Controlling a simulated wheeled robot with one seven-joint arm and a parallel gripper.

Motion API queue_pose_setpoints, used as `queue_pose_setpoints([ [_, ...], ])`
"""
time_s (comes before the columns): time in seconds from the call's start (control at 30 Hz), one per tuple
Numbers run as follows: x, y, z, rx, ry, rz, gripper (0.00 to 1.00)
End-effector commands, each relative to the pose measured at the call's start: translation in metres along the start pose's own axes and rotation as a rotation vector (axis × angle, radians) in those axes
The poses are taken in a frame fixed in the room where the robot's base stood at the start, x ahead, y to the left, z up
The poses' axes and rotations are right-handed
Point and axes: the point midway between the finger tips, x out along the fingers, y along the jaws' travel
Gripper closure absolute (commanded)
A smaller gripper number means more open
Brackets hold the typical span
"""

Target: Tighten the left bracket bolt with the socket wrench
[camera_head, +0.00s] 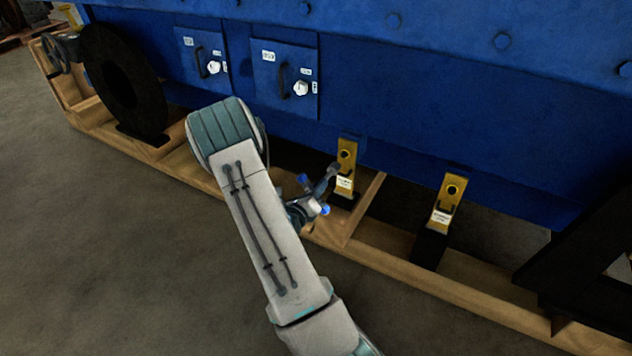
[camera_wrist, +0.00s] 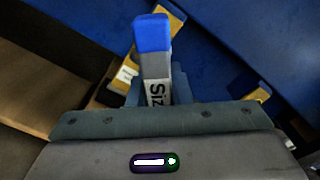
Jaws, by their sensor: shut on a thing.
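The left bracket (camera_head: 346,160) is a yellow upright plate with a dark round bolt or hole (camera_head: 344,156) and a white label, on the blue engine's lower edge. My gripper (camera_head: 308,207) is just left of and below it, partly behind my arm. It is shut on the socket wrench (camera_head: 325,181), whose rounded grey end overlaps the bracket's left edge in the head view. I cannot tell whether it touches the bolt. In the wrist view the wrench (camera_wrist: 154,65) stands between the fingers, with a blue end and "Siz" lettering, and hides part of the yellow bracket (camera_wrist: 126,72) behind.
A second yellow bracket (camera_head: 447,200) stands to the right. Wooden framing (camera_head: 385,245) runs along the floor below the blue engine (camera_head: 430,110). Two blue panels with handles (camera_head: 285,75) are at the upper left. A black ring (camera_head: 88,75) stands at the left. Open floor is in front.

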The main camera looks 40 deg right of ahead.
Motion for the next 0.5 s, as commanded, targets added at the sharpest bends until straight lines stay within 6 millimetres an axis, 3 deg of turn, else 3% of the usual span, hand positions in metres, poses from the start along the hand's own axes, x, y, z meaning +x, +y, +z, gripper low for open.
queue_pose_setpoints([
  [0.03,0.0001,-0.0040,0.0075,-0.056,-0.005,0.002,1.00],
  [0.5,0.0090,-0.0041,0.0072,-0.640,-0.006,0.001,1.00],
])
